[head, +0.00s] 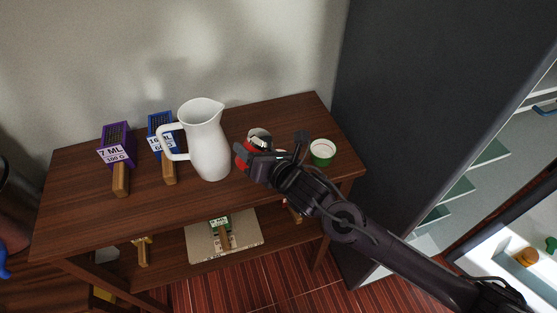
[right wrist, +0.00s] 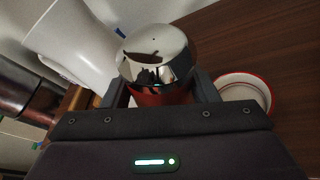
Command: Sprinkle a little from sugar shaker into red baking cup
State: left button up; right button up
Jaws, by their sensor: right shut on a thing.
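My right gripper (head: 248,153) is shut on the sugar shaker (right wrist: 158,68), which has a shiny chrome lid and a red body. In the right wrist view the shaker stands between the two fingers, lid toward the top of the picture. The red baking cup (right wrist: 245,92), pale inside with a red rim, sits just right of the fingers there, apart from the shaker. In the head view my gripper partly hides red and pale parts at its tips, so I cannot tell shaker from cup. The shaker's exact tilt is unclear. My left gripper is out of view.
A white pitcher (head: 207,145) stands left of my gripper. Purple (head: 116,150) and blue (head: 160,128) boxes stand farther left. A green cup (head: 322,152) sits at the right end of the wooden table (head: 75,190). A dark tall cabinet (head: 395,110) stands beyond it.

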aim_at(258, 140)
jog(key=shift+w+d+r+m+y, duration=0.1)
jog(key=shift+d+r+m+y, duration=0.15)
jog(key=shift+d+m+y, duration=0.45)
jog(key=shift+a+f+m, duration=0.15)
jog(key=shift+f+m, duration=0.15)
jog(key=shift+f, duration=0.05)
jog(key=shift+w+f+m+b, duration=0.1)
jog(key=shift+f+m+b, duration=0.2)
jog(key=shift+b, duration=0.25)
jog(key=shift+a+r+m+y, duration=0.1)
jog(key=shift+r+m+y, duration=0.2)
jog(key=shift+r+m, duration=0.1)
jog(key=shift+a+r+m+t+y+b, duration=0.15)
jog(key=shift+r+m+t+y+b, duration=0.25)
jog(key=shift+m, duration=0.7)
dwell(1.4)
jog(key=shift+r+m+t+y, duration=0.4)
jog(key=shift+r+m, duration=0.25)
jog(key=shift+m, duration=0.45)
dwell(2.4)
